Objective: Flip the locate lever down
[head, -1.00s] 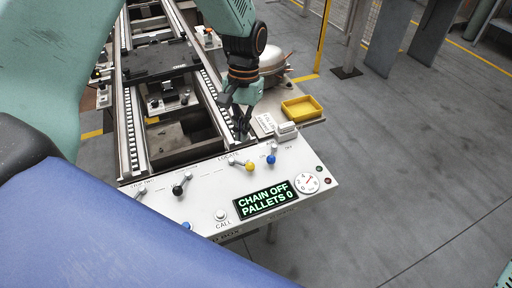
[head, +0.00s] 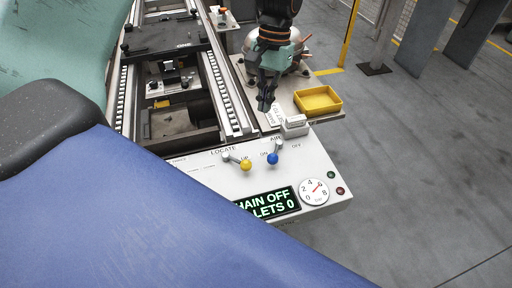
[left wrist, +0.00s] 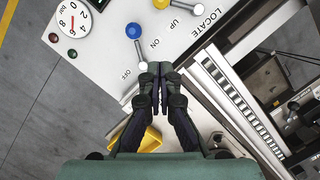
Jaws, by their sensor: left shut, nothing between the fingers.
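The locate lever (head: 236,160) is a short metal stick with a yellow ball (head: 246,165) on the white control panel, below the printed word LOCATE. Its ball leans right, beside the word UP. In the left wrist view the yellow ball (left wrist: 160,3) is cut by the top edge. My left gripper (head: 266,106) is shut and empty, above the panel's far edge, apart from the lever. In the left wrist view its fingertips (left wrist: 158,70) appear near the base of the blue-ball AIR lever (left wrist: 137,48); I cannot tell whether they touch. My right gripper is not in view.
The AIR lever's blue ball (head: 273,158) is close right of the locate lever. A conveyor rail (head: 222,95) runs back. My blue body part covers the panel's lower left.

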